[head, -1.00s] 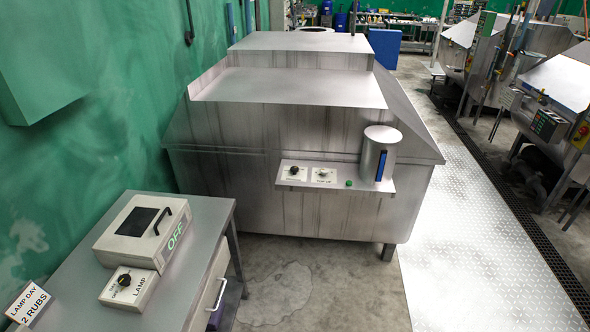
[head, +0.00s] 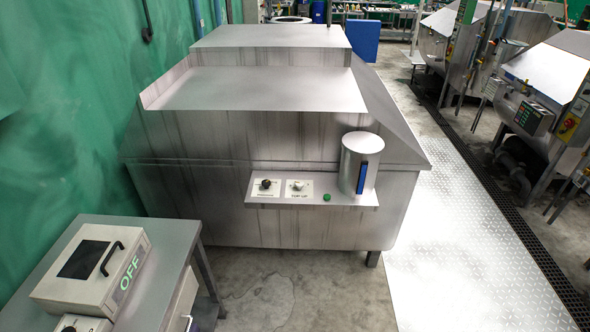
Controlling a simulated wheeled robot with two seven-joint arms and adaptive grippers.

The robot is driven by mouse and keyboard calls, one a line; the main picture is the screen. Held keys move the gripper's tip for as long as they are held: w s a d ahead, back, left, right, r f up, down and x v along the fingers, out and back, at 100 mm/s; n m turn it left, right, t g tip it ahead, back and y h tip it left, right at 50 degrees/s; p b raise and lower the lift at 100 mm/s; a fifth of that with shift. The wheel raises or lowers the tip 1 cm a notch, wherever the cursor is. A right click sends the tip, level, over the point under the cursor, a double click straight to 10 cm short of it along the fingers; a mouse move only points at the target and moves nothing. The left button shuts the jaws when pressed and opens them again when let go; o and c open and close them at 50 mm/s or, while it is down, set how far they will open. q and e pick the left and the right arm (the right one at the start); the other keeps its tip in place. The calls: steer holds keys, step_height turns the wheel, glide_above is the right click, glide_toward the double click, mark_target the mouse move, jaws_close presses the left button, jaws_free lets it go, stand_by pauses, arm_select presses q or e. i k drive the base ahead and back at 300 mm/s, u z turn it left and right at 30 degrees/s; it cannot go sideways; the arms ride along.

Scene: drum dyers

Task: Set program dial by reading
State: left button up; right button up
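In the head view a small shelf (head: 340,200) juts from the front of a big steel tank (head: 250,150). On it sits a white plate with a black dial (head: 265,184); its lettering is too small to read. Right of it is a plate marked "TOP UP" with a pale knob (head: 298,185), then a green button (head: 327,197). A beige box (head: 85,270) with a dark window and "OFF" on its side stands on the bench at lower left. A second dial box (head: 82,323) is cut by the bottom edge. Neither gripper is in view.
A steel canister with a blue handle (head: 360,163) stands at the shelf's right end. The bench (head: 165,235) has a steel top. Concrete floor (head: 310,295) lies open before the tank, and a tread-plate walkway (head: 460,235) runs along its right.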

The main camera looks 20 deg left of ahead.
mark_target(266, 183)
steer(key=u, duration=0.05)
steer(key=i, duration=1.15)
steer(key=u, duration=0.45)
